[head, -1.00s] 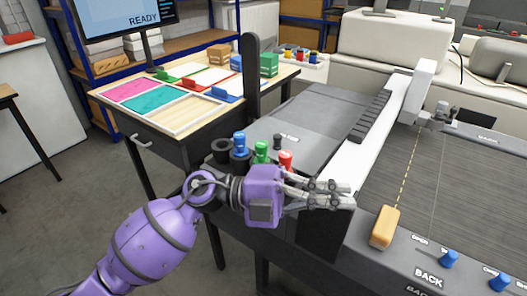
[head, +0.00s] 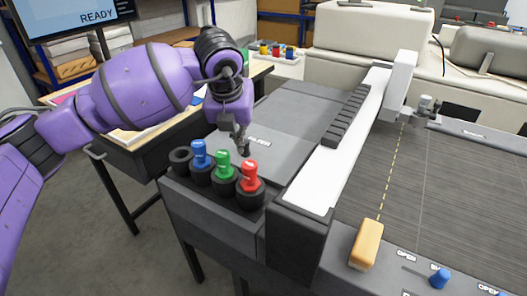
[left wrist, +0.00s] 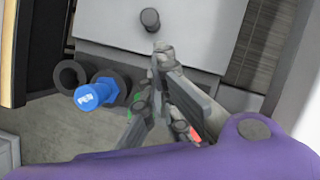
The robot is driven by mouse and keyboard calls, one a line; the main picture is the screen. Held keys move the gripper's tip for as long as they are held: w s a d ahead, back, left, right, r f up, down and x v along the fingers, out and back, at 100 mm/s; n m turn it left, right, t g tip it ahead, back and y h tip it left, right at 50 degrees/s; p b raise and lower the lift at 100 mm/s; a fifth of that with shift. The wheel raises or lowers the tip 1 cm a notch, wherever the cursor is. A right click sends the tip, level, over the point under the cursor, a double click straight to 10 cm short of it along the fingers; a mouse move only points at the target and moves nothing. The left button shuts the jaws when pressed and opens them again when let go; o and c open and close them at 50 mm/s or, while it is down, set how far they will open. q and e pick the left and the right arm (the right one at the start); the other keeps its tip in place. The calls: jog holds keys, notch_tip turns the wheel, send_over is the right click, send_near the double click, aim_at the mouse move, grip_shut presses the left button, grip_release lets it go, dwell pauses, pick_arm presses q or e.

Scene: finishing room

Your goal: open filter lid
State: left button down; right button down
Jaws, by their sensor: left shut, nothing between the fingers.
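The filter lid (head: 285,115) is a flat grey panel on the machine top, with a small label, and it lies level. Its dark round knob (left wrist: 150,20) shows in the left wrist view; in the head view the fingers appear to cover it. My left gripper (head: 244,148) points down over the lid's front part, shut and empty. In the left wrist view its fingertips (left wrist: 163,48) are together just below the knob in the picture; I cannot tell whether they touch it. My right gripper is not in view.
Blue (head: 199,153), green (head: 224,164) and red (head: 250,176) plugs stand in dark cups along the front edge, close to the gripper. An empty cup (head: 180,159) is at their left. A yellow block (head: 366,245) lies right of the white rail (head: 335,150).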

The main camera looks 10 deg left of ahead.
pick_arm(q)
send_near(240, 167)
jog(key=x, duration=0.2)
jog(key=w+x, duration=0.1)
jog(key=x, duration=0.3)
jog(key=shift+w+r, duration=0.15)
jog(key=shift+r, duration=0.1)
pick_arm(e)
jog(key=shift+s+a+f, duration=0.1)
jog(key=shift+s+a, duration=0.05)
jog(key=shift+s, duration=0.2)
pick_arm(q)
jog(key=shift+d, duration=0.1)
